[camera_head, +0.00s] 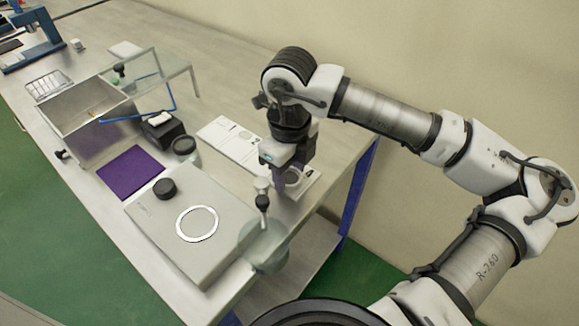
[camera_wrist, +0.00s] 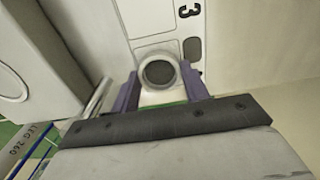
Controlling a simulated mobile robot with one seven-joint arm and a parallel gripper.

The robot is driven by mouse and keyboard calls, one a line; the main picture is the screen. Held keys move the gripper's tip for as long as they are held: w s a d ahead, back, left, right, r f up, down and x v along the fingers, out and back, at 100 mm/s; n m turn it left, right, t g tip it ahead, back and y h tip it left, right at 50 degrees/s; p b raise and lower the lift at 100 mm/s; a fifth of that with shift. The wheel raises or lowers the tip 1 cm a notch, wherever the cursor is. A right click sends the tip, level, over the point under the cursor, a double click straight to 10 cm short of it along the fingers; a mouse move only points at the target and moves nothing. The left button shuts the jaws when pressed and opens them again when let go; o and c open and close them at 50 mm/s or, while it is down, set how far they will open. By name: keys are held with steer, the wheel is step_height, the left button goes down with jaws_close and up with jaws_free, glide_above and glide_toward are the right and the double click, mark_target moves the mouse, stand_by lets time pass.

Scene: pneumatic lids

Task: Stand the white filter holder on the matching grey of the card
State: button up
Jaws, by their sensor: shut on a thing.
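My gripper (camera_head: 287,180) is at the far right part of the bench, pointing down. In the wrist view its two purple fingers (camera_wrist: 161,88) are shut on the white filter holder (camera_wrist: 145,97), a round white ring with a dark centre. The holder is over the white card (camera_wrist: 140,20), which also shows in the head view (camera_head: 222,133). The card bears a large "3", outlined shapes and a dark grey patch (camera_wrist: 192,48) just right of the holder. I cannot tell whether the holder touches the card. My gripper hides part of the card in the head view.
A grey box (camera_head: 165,232) with a white ring on top stands left of my gripper. A glass vessel with a black-knobbed stopper (camera_head: 263,200) is close by in front. A purple mat (camera_head: 130,172), an open metal bin (camera_head: 85,112) and a black block (camera_head: 163,130) are farther left.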

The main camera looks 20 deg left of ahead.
mark_target(290, 178)
steer(key=shift+f+b, duration=0.2)
steer(key=shift+b, duration=0.1)
steer(key=o, duration=1)
steer(key=shift+o, duration=0.2)
steer(key=shift+r, duration=0.1)
step_height(290, 178, up, 12)
steer(key=shift+r+b, duration=0.15)
steer(key=shift+b, duration=0.25)
